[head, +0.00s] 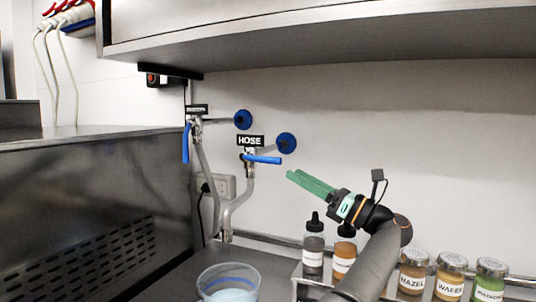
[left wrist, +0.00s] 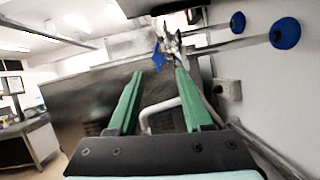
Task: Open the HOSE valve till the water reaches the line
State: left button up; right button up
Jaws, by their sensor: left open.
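The HOSE valve has a blue lever (head: 263,160) lying level, just under its black HOSE label (head: 250,141). A clear tub (head: 228,283) with a blue line around it stands below at the bottom edge; its pale blue contents show, but their level against the line is hard to read. My left gripper (head: 292,176) has green fingers and is open and empty. Its tips are just right of and below the lever's free end, seemingly apart from it. In the left wrist view a blue lever (left wrist: 158,60) shows beyond the open fingertips (left wrist: 171,66); which valve it belongs to is unclear.
A second valve with a hanging blue lever (head: 186,143) is to the left. Blue round knobs (head: 286,143) stick out from the wall. Dropper bottles (head: 313,250) and labelled jars (head: 450,278) line the right. A shelf (head: 330,45) overhangs above; a steel cabinet (head: 90,210) stands left.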

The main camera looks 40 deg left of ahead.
aim_at(261, 158)
pick_arm(q)
jog(key=p+x, duration=0.2)
jog(key=x, duration=0.8)
jog(key=shift+s+a+r, duration=0.15)
jog(key=shift+s+a, duration=0.05)
jog(key=shift+s, duration=0.05)
jog(key=shift+a+r, duration=0.15)
jog(key=shift+a, duration=0.3)
grip_shut()
dwell(0.6)
